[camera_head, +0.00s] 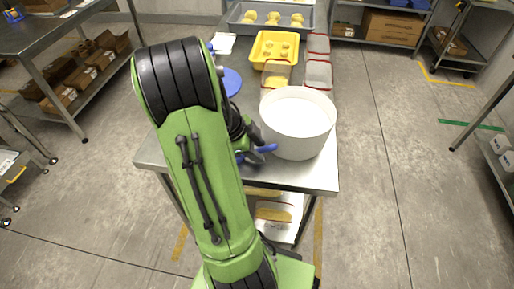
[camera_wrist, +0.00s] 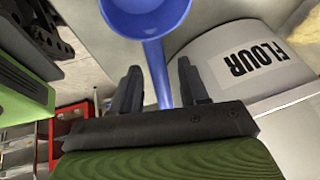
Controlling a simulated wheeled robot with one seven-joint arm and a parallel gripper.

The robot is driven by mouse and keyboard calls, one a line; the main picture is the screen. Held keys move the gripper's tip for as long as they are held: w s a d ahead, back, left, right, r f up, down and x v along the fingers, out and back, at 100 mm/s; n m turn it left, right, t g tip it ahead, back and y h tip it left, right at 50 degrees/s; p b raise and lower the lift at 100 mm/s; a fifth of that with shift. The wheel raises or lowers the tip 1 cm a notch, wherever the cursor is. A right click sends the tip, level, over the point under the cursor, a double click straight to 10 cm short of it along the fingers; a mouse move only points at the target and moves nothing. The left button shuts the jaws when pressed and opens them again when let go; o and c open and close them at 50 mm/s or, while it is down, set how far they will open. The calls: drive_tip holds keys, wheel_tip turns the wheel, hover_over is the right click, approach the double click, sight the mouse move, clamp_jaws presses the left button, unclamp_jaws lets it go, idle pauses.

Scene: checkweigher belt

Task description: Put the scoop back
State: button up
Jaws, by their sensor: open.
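The blue scoop shows in the wrist view (camera_wrist: 145,14), with its bowl at the top and its handle running down between my fingers. My gripper (camera_wrist: 159,68) is open, with one finger on each side of the handle and gaps visible beside it. In the head view a blue part of the scoop (camera_head: 266,148) shows by my gripper (camera_head: 254,153), low beside the white flour tub (camera_head: 298,143). My arm hides much of the scoop there. The tub's FLOUR label shows in the wrist view (camera_wrist: 255,62).
The steel table (camera_head: 318,178) also bears a yellow tray (camera_head: 257,50) of dough pieces, red-rimmed clear containers (camera_head: 318,74) and a blue round item (camera_head: 231,82). A grey tray (camera_head: 240,25) with dough lies at the far end. Open floor lies to the right.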

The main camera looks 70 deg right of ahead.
drive_tip(key=w+a+r+n+t+p, duration=0.1)
drive_tip(key=w+a+r+n+p, duration=0.1)
drive_tip(key=w+a+r+n, duration=0.25)
drive_tip(key=w+a+r+n+t+p, duration=0.1)
drive_tip(key=w+a+r+n+t, duration=0.1)
drive_tip(key=w+a+r, duration=0.45)
drive_tip(key=s+a+r+n+t+y, duration=0.1)
drive_tip(key=a+r+n+t, duration=0.2)
drive_tip(key=a+n, duration=0.8)
drive_tip(key=s+a+r+n+t+y, duration=0.2)
drive_tip(key=a+r+n+t, duration=0.2)
drive_tip(key=a+n, duration=0.7)
drive_tip(key=n, duration=0.5)
drive_tip(key=shift+a+t+y, duration=0.15)
drive_tip(key=shift+t+y, duration=0.15)
